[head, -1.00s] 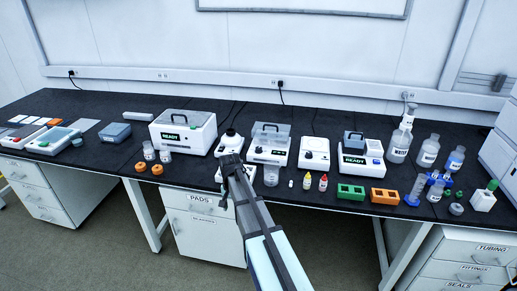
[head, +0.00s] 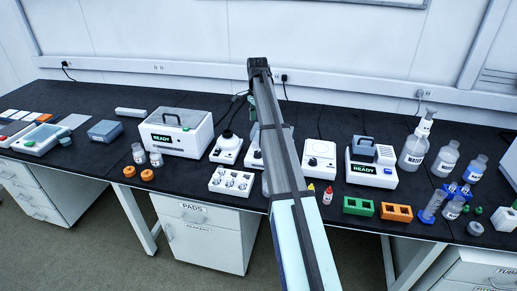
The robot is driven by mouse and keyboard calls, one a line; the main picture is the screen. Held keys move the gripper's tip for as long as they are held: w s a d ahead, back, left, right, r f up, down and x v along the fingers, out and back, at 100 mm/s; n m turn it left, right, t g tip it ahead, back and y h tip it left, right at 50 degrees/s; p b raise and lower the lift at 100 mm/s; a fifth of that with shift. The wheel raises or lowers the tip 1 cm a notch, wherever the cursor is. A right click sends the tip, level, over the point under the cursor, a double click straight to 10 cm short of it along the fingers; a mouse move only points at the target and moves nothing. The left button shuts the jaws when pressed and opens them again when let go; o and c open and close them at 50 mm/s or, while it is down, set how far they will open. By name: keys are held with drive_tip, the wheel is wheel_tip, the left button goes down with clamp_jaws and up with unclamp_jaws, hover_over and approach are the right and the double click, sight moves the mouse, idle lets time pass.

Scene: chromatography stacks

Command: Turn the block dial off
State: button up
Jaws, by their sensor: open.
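A white unit with a round dial (head: 313,162) on its top stands on the bench right of my arm in the head view. To its right is a white block unit (head: 371,167) with a grey block on top, a green READY display and a small blue control; I cannot tell which control is the block dial.
My arm covers much of a white instrument (head: 254,155). A white tray with several cups (head: 231,181) lies left of it. Green (head: 358,206) and orange (head: 397,212) racks and small bottles stand at the front edge. Larger bottles (head: 415,150) crowd the right.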

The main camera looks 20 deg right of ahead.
sight(257, 152)
wheel_tip(257, 152, down, 16)
drive_tip(key=p, duration=0.2)
drive_tip(key=shift+f+p, duration=0.2)
drive_tip(key=shift+p, duration=0.2)
clamp_jaws()
